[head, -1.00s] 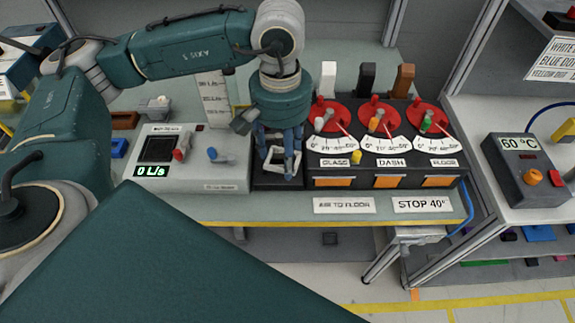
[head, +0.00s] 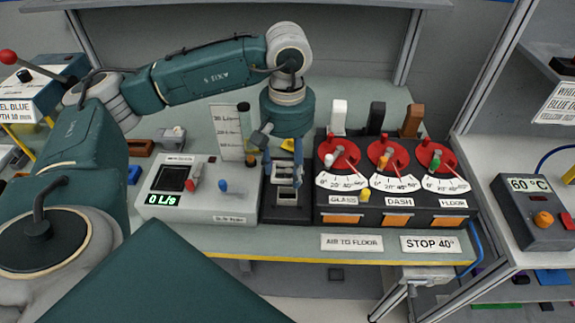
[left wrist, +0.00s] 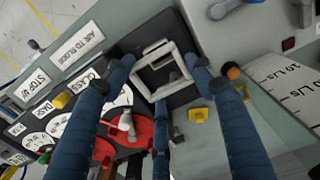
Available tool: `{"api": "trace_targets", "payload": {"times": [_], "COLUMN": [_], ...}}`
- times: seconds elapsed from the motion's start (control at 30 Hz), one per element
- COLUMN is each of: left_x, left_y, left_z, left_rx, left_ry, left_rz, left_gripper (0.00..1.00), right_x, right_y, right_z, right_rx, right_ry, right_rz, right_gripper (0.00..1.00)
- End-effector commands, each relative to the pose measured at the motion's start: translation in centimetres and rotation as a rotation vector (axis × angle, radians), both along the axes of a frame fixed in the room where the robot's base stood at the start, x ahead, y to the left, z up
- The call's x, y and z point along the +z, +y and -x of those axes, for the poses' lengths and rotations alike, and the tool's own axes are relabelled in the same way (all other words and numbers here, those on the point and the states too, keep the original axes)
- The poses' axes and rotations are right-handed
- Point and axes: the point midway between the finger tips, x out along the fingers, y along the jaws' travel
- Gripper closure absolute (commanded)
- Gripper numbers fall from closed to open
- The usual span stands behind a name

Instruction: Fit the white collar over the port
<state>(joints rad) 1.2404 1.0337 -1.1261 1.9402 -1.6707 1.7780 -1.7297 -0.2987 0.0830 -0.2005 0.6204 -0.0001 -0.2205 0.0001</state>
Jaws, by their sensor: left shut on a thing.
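The white collar is a square open frame, seen best in the left wrist view (left wrist: 150,51). My left gripper (head: 284,172) is shut on it, with blue fingers at its sides; the gripper also shows in the left wrist view (left wrist: 162,72). In the head view the collar (head: 286,182) is between the fingertips, over the black module (head: 290,215) in the middle of the bench. A grey part, perhaps the port, shows just below the collar. I cannot tell whether the collar touches it. My right gripper is not in view.
The grey flow unit (head: 205,207) reading 0 L/s stands close on the left. The dark panel with red dials (head: 391,205) stands close on the right. A dark bottle (head: 245,122) and a scale card (head: 228,130) are behind. A 60 °C unit (head: 530,205) is far right.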

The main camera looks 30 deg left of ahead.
Motion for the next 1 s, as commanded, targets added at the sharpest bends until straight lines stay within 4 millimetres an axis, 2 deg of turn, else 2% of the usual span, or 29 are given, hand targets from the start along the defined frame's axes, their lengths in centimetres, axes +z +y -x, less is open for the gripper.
{"api": "trace_targets", "payload": {"times": [0.6,1.0], "left_x": [-5.6,-5.8], "left_y": [-0.1,0.0], "left_z": [0.0,0.0], "left_rx": [-0.001,0.0], "left_ry": [-0.001,-0.001], "left_rz": [0.001,0.001], "left_gripper": [0.56,0.56], "right_x": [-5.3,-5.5], "right_y": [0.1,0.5], "right_z": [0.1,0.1], "right_rx": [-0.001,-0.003], "right_ry": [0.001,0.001], "right_rz": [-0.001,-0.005], "right_gripper": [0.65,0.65]}}
